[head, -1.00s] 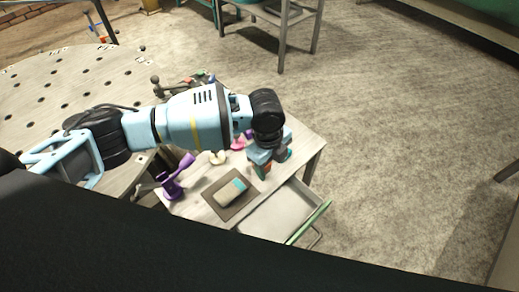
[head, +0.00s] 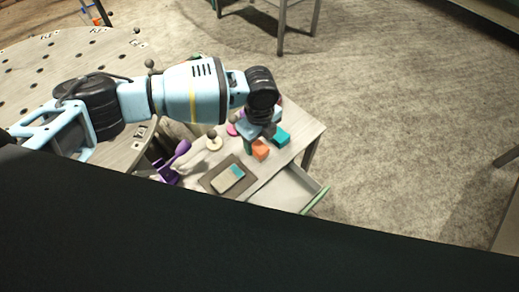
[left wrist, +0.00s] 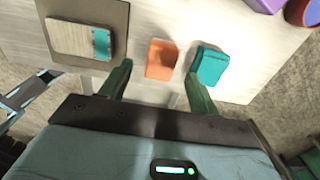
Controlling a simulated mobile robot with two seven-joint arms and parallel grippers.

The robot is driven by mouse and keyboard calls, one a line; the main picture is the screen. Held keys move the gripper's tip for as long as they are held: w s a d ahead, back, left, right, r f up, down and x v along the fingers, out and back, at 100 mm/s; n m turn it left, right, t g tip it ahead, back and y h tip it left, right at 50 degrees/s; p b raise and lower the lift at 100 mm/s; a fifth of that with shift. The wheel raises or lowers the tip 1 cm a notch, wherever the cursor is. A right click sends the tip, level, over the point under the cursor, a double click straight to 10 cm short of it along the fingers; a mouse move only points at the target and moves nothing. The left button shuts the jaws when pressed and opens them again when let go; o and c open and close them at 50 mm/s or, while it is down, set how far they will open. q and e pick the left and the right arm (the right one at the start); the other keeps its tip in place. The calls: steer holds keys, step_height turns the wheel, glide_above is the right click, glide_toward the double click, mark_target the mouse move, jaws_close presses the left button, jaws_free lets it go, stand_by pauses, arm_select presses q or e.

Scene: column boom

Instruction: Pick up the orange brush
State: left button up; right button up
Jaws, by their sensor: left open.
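The orange brush (head: 260,150) shows in the head view as a small orange block on the small table, just below my left gripper (head: 256,138). In the left wrist view the brush (left wrist: 161,60) lies between and just beyond the two green fingertips of my left gripper (left wrist: 158,82). The fingers are apart with nothing between them. I cannot tell how high the fingertips are above the table. My right gripper does not show.
A teal block (left wrist: 209,65) lies close to the right of the brush. A dark mat (head: 208,181) with a pale and teal block (head: 229,179) is nearby. A purple object (head: 172,165) stands at the table's left. A drawer (head: 286,192) is pulled open in front.

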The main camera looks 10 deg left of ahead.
mark_target(259, 147)
arm_select(q)
step_height(259, 147, down, 4)
steer(key=shift+f, duration=0.1)
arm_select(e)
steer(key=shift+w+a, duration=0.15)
arm_select(q)
steer(key=shift+c, duration=0.3)
steer(key=c, duration=1)
steer(key=shift+r, duration=0.2)
